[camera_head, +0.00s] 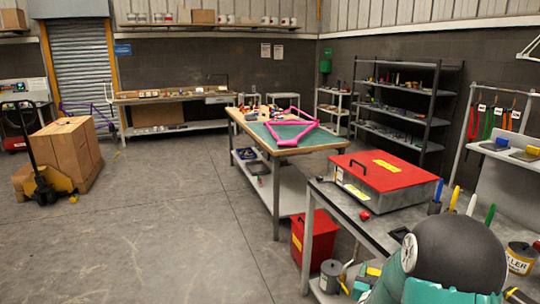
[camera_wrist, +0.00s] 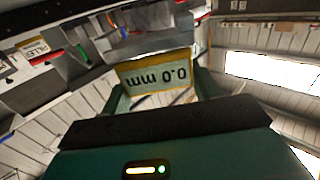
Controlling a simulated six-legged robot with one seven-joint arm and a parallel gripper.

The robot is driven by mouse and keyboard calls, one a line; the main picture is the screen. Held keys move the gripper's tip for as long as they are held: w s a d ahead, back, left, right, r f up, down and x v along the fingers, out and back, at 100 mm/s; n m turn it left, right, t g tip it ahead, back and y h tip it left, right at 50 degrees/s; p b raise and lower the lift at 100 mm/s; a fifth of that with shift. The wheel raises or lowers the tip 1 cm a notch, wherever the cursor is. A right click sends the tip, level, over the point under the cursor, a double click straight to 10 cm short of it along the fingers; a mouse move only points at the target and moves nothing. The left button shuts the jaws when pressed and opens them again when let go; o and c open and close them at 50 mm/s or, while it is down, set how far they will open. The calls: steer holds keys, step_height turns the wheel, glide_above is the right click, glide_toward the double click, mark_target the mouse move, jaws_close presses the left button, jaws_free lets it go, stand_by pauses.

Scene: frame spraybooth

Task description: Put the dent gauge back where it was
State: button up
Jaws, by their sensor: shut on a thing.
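The dent gauge (camera_wrist: 155,72) shows in the wrist view as a pale-green display with a yellowish edge. Its reading, 0.0 mm, appears upside down. My gripper (camera_wrist: 161,90) is shut on it, with one teal finger at each side. The gauge is held up in the air, and its lower part is hidden behind my gripper's dark body. I cannot make out the gauge or my gripper in the head view, where part of my arm fills the lower right corner.
A grey bench (camera_head: 372,228) at right carries a red-lidded box (camera_head: 382,172) and several coloured-handled tools. A filler tin (camera_head: 520,258) stands beside my arm. A green-topped table (camera_head: 258,130) holds a pink frame (camera_head: 300,138). A pallet jack (camera_head: 45,180) stands left. The floor between is clear.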

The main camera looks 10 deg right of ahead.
steer(key=w+a+f+n+t+y, duration=0.1)
steer(key=w+a+f+n+y, duration=0.2)
steer(key=a, duration=0.6)
steer(key=w+a+f+n+t+y, duration=0.15)
steer(key=a+f+y, duration=0.3)
steer(key=a, duration=0.45)
steer(key=w+a+f+n+t+y, duration=0.1)
steer(key=w+a+f+n+y, duration=0.3)
steer(key=a, duration=0.5)
steer(key=s+f, duration=0.5)
steer(key=f, duration=0.2)
steer(key=shift+m+h, duration=0.35)
steer(key=shift+m, duration=0.1)
steer(key=shift+s+a+f, duration=0.1)
steer(key=shift+a, duration=0.1)
steer(key=shift+d, duration=0.1)
